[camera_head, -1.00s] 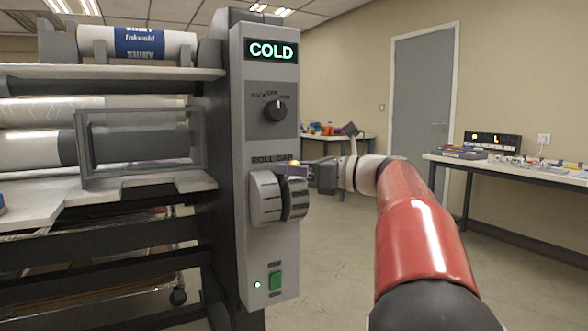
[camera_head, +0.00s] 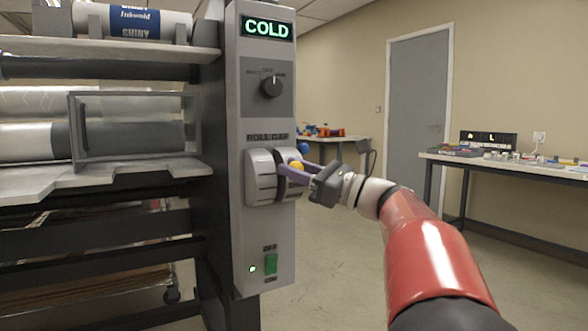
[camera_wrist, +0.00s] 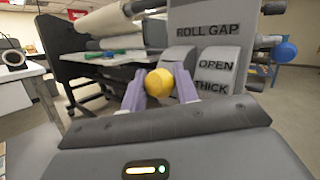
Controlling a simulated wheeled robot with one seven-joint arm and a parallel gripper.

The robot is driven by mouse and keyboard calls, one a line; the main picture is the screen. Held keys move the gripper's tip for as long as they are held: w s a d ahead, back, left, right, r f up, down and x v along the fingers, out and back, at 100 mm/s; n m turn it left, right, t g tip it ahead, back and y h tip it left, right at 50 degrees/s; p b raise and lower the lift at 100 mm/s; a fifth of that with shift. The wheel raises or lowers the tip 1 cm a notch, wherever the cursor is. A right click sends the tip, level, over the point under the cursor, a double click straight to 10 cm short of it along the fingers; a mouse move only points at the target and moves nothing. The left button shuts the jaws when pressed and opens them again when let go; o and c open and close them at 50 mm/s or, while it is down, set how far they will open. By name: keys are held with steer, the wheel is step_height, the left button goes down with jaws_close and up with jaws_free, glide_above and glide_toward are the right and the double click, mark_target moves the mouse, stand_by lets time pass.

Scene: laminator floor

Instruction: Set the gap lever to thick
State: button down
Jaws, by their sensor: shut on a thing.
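The gap lever ends in a yellow knob (camera_head: 296,166) at the ROLL GAP housing (camera_head: 263,177), a pair of grey curved covers on the laminator's control column. My gripper (camera_wrist: 160,84) has its two purple fingers closed around the yellow knob, one on each side. The lever's shaft is hidden behind the knob and fingers. In the wrist view, the OPEN label (camera_wrist: 216,64) sits above the THICK label (camera_wrist: 211,88) on the right cover, to the right of the knob. The lower labels are hidden by my gripper. I cannot tell exactly which label the lever lines up with.
Above the covers are a black dial (camera_head: 271,86) and a lit COLD display (camera_head: 267,27); below is a green switch (camera_head: 270,263). A blue ball-ended part (camera_head: 303,148) projects just behind the lever. A side table (camera_head: 500,165) stands right; the floor between is open.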

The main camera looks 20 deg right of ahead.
steer(key=shift+f, duration=0.15)
steer(key=c, duration=1.1)
jaws_free()
steer(key=v, duration=0.8)
steer(key=shift+a, duration=0.1)
